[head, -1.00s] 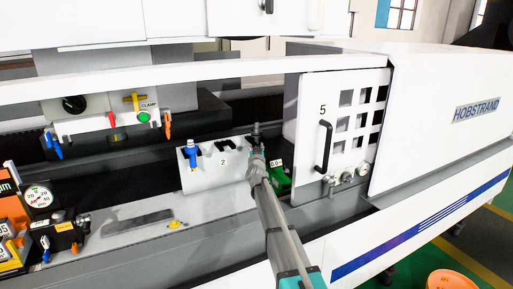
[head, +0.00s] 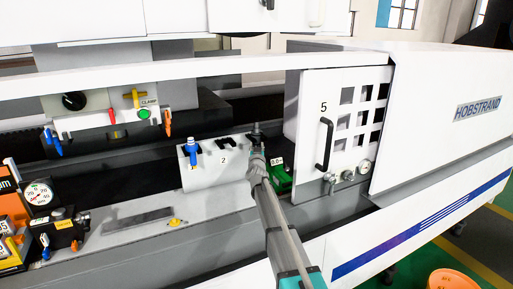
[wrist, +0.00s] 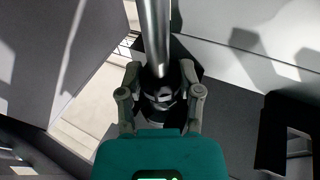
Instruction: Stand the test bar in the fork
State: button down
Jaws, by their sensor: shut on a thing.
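My gripper (head: 257,153) is at the right end of the white rack (head: 205,174) marked 2. It is shut on the test bar (head: 256,131), whose dark top shows above the fingers in the head view. In the wrist view the fingers (wrist: 160,80) close on a dark collar, and the bar's shiny metal shaft (wrist: 154,32) runs from it to the top edge. A dark fork (head: 227,142) sits on the rack's top, left of my gripper. I cannot tell whether the bar touches the rack. The bar's lower part is hidden in the head view.
A blue-topped tool (head: 192,150) stands at the rack's left. A green block (head: 280,178) is close right of my gripper, before a white door (head: 345,130) marked 5. A dial gauge (head: 39,194) and a dark fixture (head: 60,222) are at the left.

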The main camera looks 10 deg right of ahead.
jog(key=shift+f, duration=0.15)
jog(key=shift+c, duration=0.9)
grip_release()
